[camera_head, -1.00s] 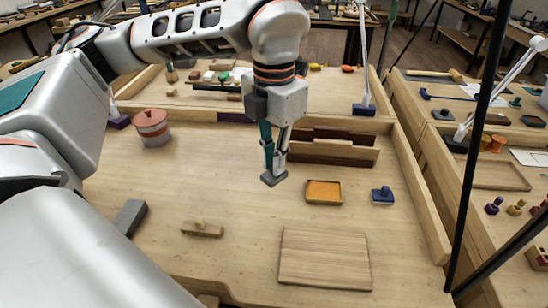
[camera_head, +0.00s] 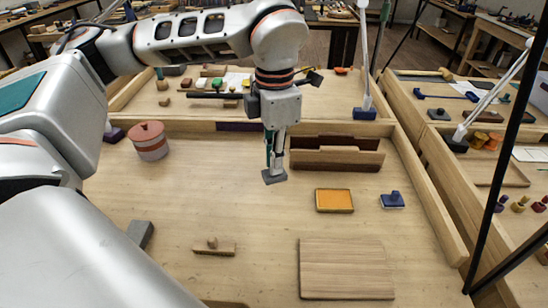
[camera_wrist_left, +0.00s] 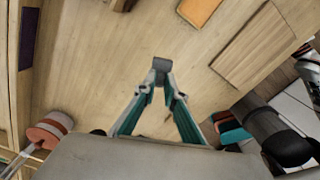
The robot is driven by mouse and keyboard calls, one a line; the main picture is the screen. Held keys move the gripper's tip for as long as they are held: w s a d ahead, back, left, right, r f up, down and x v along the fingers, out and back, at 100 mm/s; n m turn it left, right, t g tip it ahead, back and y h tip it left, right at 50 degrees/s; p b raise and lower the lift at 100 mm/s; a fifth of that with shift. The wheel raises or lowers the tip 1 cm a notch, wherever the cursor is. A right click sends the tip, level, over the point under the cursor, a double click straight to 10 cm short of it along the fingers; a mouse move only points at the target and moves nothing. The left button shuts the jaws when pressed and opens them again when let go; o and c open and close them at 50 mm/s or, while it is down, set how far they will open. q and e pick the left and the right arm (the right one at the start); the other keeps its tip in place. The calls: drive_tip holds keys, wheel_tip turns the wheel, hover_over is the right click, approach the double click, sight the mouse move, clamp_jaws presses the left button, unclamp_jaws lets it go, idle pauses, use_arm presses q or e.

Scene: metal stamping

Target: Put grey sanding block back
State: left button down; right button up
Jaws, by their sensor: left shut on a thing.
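The grey sanding block (camera_head: 274,176) is a small dark grey block. My left gripper (camera_head: 272,160) is shut on it, fingers pointing down. In the head view the block shows left of the wooden rack and the orange pad; its height above the bench is hard to judge. In the left wrist view the block (camera_wrist_left: 162,64) sits between the fingertips (camera_wrist_left: 161,82), with bare wood around it. My right gripper is in neither view.
A slotted wooden rack (camera_head: 337,160), orange pad (camera_head: 334,200), blue knobbed block (camera_head: 392,201) and wooden board (camera_head: 346,270) lie right of the gripper. A lidded pot (camera_head: 150,148), another grey block (camera_head: 141,233) and knobbed wooden piece (camera_head: 214,248) lie left. The bench middle is clear.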

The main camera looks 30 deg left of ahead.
sight(274, 181)
use_arm(q)
wheel_tip(274, 181, down, 5)
drive_tip(key=b, duration=0.3)
drive_tip(key=shift+b, duration=0.35)
drive_tip(key=shift+f+b, duration=0.45)
drive_tip(key=shift+f, duration=0.4)
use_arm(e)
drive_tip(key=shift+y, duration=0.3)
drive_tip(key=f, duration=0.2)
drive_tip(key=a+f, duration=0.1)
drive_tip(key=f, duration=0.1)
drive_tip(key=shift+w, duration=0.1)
use_arm(q)
drive_tip(key=shift+f+b, duration=0.45)
drive_tip(key=shift+f, duration=0.1)
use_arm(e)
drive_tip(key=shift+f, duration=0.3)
use_arm(q)
drive_tip(key=c, duration=2)
unclamp_jaws()
drive_tip(key=shift+r, duration=0.1)
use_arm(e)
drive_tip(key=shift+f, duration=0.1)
